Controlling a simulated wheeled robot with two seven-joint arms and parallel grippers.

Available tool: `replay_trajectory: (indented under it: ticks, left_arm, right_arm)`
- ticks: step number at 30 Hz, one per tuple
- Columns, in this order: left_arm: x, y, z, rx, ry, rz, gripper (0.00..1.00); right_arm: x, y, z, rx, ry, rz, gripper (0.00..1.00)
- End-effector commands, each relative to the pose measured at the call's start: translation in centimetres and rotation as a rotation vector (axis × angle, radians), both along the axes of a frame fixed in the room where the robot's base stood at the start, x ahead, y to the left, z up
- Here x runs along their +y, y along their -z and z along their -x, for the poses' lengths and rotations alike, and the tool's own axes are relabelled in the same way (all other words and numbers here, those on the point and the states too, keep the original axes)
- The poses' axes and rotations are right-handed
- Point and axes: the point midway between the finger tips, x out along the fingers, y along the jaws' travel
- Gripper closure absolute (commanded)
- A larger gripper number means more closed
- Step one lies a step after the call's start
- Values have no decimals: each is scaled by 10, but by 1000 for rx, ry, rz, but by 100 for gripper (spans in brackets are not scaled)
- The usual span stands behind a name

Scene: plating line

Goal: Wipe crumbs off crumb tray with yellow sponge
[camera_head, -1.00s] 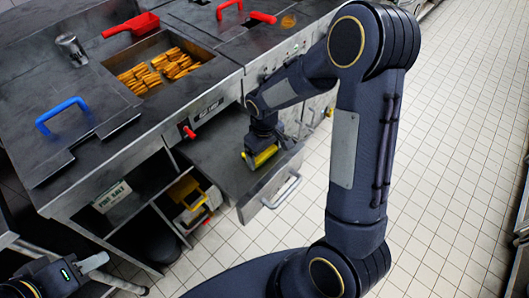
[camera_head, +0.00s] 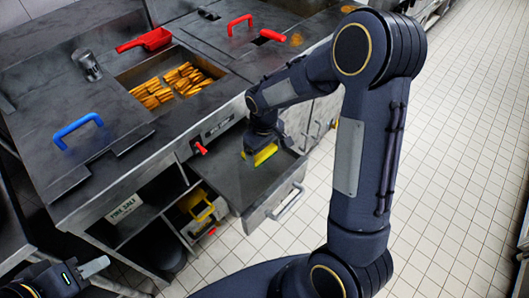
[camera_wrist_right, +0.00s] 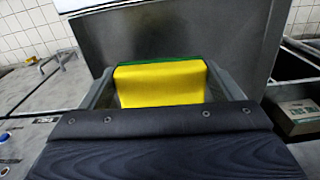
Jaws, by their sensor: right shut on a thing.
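The yellow sponge (camera_head: 265,155) with a green side is in my right gripper (camera_head: 262,148), over the pulled-out crumb tray (camera_head: 236,180) below the fryer. The right wrist view shows the sponge (camera_wrist_right: 160,84) between the two fingers, with the dark tray surface (camera_wrist_right: 185,40) beyond it. I cannot tell whether the sponge touches the tray. No crumbs can be made out on the tray. My left gripper (camera_head: 92,268) is at the lower left, away from the tray; its jaw opening is not clear.
The fryer basin (camera_head: 172,80) holds golden fried pieces. A blue handle (camera_head: 77,128), red handles (camera_head: 240,22) and a red scoop (camera_head: 146,40) are on the counter. A shelf below holds a yellow item (camera_head: 197,205). White tiled floor (camera_head: 455,200) lies open at right.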

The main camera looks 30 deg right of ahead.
Motion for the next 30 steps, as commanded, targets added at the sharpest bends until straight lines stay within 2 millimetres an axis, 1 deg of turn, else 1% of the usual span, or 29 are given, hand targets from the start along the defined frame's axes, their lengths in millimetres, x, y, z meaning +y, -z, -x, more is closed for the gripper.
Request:
replay_trajectory:
  ticks: [1,3,9,30]
  left_arm:
    - [0,-7,0,0,0,0,64]
    - [0,-12,0,0,0,0,64]
    - [0,-20,0,0,0,0,64]
    - [0,-19,0,0,0,0,64]
  right_arm:
    - [0,-9,-1,-1,0,0,32]
    - [0,-15,-1,-2,0,-1,32]
    - [0,-26,-2,-2,0,-1,32]
    - [0,-25,-2,-1,0,0,32]
